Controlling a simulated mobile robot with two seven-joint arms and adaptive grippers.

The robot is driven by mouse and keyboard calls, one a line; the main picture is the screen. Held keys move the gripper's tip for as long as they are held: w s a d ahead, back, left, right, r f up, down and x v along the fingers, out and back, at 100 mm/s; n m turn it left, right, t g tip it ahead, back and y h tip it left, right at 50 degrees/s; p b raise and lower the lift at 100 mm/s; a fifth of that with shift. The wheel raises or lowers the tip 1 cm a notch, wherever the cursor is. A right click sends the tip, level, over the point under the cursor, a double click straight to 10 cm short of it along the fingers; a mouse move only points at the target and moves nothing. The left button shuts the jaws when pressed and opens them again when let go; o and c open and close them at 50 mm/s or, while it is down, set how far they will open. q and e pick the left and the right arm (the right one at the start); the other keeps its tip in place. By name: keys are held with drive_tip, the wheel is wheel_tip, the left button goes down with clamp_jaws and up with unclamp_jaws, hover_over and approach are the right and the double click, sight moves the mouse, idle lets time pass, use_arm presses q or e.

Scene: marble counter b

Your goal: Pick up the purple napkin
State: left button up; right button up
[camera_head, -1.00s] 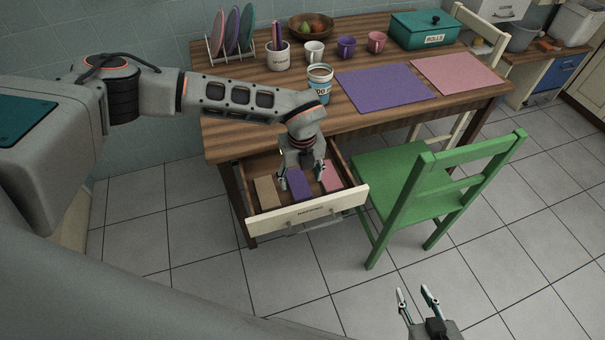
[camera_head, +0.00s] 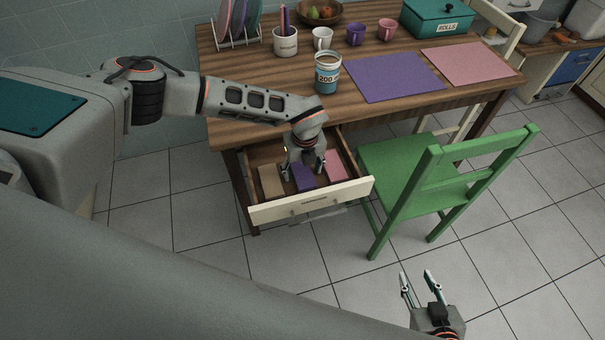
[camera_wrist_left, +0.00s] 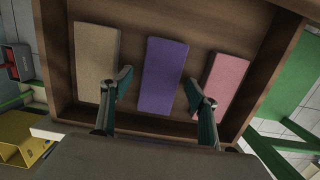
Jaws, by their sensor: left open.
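The purple napkin (camera_head: 304,178) lies flat in the open drawer (camera_head: 312,204), between a tan napkin (camera_head: 270,181) and a pink napkin (camera_head: 336,166). In the left wrist view the purple napkin (camera_wrist_left: 164,75) lies between the open fingers of my left gripper (camera_wrist_left: 160,88), with a gap on each side. My left gripper (camera_head: 304,172) reaches down into the drawer over the purple napkin in the head view. Whether the fingertips touch the drawer floor, I cannot tell. My right gripper (camera_head: 418,290) is open and empty over the floor at the bottom right.
The wooden table (camera_head: 250,100) stands above the drawer, with a blue can (camera_head: 327,76), mugs, a utensil pot (camera_head: 286,42) and purple and pink mats. A green chair (camera_head: 405,170) stands close to the drawer's right. Drawer walls surround the napkins.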

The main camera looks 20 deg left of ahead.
use_arm(q)
drive_tip(key=c, duration=1.1)
drive_tip(key=shift+r, duration=0.2)
